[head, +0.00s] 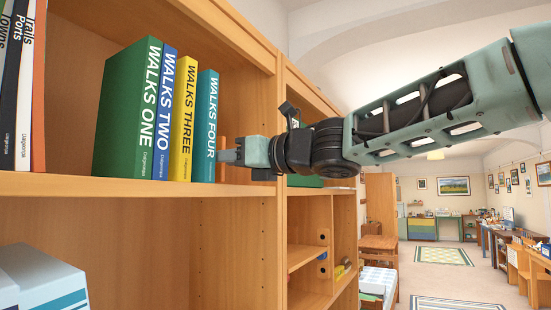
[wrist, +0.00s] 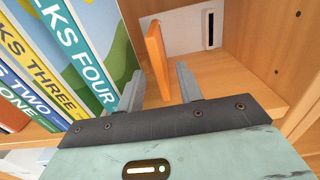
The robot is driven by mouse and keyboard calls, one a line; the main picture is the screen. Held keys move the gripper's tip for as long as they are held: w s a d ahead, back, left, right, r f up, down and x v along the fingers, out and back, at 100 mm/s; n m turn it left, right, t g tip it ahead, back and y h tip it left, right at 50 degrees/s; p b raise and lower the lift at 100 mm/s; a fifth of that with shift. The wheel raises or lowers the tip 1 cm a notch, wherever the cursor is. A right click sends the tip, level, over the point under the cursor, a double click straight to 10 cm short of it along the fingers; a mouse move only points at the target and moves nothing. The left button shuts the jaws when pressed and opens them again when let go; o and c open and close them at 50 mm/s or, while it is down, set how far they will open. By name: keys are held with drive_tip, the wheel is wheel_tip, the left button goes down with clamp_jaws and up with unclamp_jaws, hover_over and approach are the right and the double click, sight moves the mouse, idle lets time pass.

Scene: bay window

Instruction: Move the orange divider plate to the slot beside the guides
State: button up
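The orange divider plate (wrist: 157,52) stands upright on the shelf in the wrist view, near a white back panel. In the head view a small part of it (head: 222,142) shows behind my gripper (head: 230,155). My gripper (wrist: 159,80) is open, with one finger on each side of the plate's near edge; I cannot tell whether either touches it. The guides, Walks One (head: 130,110), Walks Two (head: 164,115), Walks Three (head: 183,118) and Walks Four (head: 206,125), stand in a row left of my gripper. Walks Four (wrist: 80,50) is closest to my left finger.
A white panel with a dark upright slit (wrist: 209,28) is at the back right of the compartment. A wooden upright (head: 262,90) bounds it on the right. Other books (head: 24,90) stand far left, with bare shelf between. Shelf right of the plate is clear.

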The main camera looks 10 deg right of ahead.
drive_tip(key=b+v, duration=0.3)
drive_tip(key=v, duration=1.2)
drive_tip(key=shift+b, duration=0.3)
wheel_tip(320, 180, down, 24)
drive_tip(key=w+a+m+h, duration=0.2)
drive_tip(key=m+h, duration=0.6)
drive_tip(key=m, duration=1.5)
drive_tip(key=s+d+f+m+g+h, duration=0.2)
drive_tip(key=s+f+m+g, duration=0.3)
drive_tip(key=s+f+m, duration=0.3)
drive_tip(key=s+d+f+m+g+h, duration=0.3)
drive_tip(key=s+f+m+g, duration=0.3)
drive_tip(key=s+f, duration=0.9)
drive_tip(key=shift+s+f+m+h, duration=0.15)
drive_tip(key=shift+s+m+h, duration=0.15)
drive_tip(key=shift+s+m, duration=0.55)
drive_tip(key=shift+w+d, duration=0.1)
